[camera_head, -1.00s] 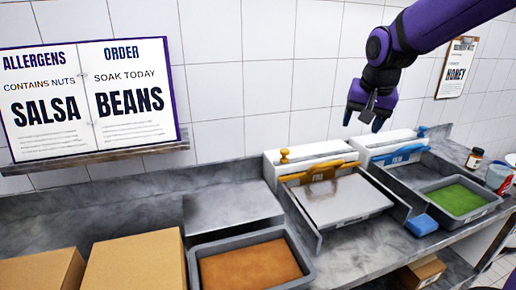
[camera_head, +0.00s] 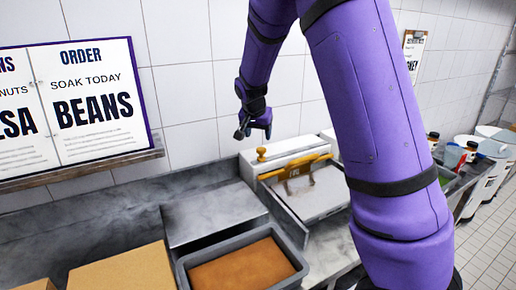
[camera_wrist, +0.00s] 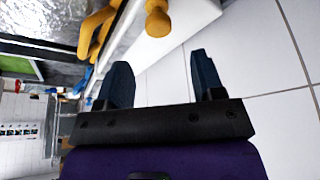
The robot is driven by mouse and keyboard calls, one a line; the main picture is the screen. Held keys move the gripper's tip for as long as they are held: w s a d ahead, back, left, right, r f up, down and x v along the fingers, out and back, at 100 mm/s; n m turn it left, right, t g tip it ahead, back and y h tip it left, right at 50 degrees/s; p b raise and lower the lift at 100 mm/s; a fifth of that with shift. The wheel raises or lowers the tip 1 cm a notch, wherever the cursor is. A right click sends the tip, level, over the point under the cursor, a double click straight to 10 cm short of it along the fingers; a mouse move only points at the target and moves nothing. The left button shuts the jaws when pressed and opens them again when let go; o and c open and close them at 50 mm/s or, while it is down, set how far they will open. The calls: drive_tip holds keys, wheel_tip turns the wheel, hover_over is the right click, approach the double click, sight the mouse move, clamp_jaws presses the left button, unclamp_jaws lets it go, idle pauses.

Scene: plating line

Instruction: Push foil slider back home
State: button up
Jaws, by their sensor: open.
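The foil slider (camera_head: 296,167) is the yellow-orange piece with a raised handle, lying across the front of the white foil dispenser (camera_head: 288,155). A yellow knob (camera_head: 261,154) stands at the dispenser's left end. A grey foil sheet (camera_head: 325,196) lies in front of the slider. My gripper (camera_head: 256,131) hangs above and behind the knob, apart from the slider, by the tiled wall. In the wrist view, my gripper (camera_wrist: 162,78) has its two dark fingers spread with nothing between them. There the yellow knob (camera_wrist: 158,20) and slider (camera_wrist: 95,32) show beyond the fingertips.
A grey tray (camera_head: 190,272) of brown food stands front left of the dispenser, with cardboard boxes (camera_head: 118,268) beside it. A raised metal surface (camera_head: 210,211) lies left of the dispenser. My upper arm covers the right counter. Jars (camera_head: 471,151) stand far right.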

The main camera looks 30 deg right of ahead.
sight(262, 148)
drive_tip(key=x, duration=0.8)
clamp_jaws()
drive_tip(key=shift+s+d, duration=0.1)
drive_tip(key=shift+d, duration=0.1)
